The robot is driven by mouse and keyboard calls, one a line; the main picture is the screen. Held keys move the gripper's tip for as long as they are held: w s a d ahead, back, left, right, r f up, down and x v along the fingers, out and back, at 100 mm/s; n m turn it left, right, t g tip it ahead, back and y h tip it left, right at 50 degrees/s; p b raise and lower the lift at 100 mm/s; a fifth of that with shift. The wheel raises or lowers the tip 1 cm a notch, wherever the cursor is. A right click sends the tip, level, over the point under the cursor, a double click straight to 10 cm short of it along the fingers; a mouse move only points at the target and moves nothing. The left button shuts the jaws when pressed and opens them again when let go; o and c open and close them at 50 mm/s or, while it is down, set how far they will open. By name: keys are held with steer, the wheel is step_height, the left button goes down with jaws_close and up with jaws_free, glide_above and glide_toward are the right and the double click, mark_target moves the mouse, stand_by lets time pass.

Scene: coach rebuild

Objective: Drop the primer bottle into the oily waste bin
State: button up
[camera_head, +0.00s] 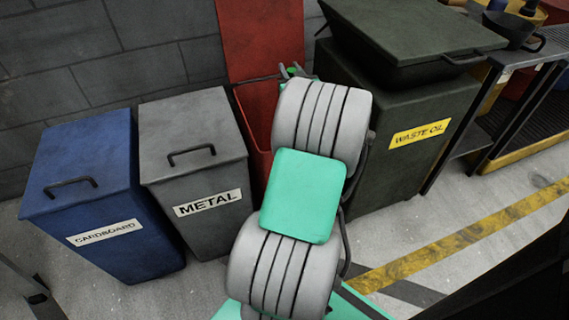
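A red bin (257,103) stands against the wall with its red lid (257,38) raised. Any label on it is hidden behind my arm, so I cannot read whether it is the oily waste bin. My grey and green arm reaches up the middle of the view to the red bin. Only a small part of my gripper (293,71) shows at the far end of the arm, over the right side of the bin's opening. Its fingers are mostly hidden, and I cannot tell whether they are open or shut. I see no primer bottle.
A blue CARDBOARD bin (112,220) and a grey METAL bin (196,150), both closed, stand left of the red bin. A dark green WASTE OIL container (395,150) stands close on its right. A metal shelf (530,85) is farther right.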

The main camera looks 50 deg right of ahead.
steer(key=o, duration=0.5)
steer(key=shift+s, duration=0.1)
steer(key=v, duration=0.7)
steer(key=shift+s+a+p, duration=0.2)
steer(key=shift+a+p, duration=0.05)
steer(key=shift+p, duration=0.15)
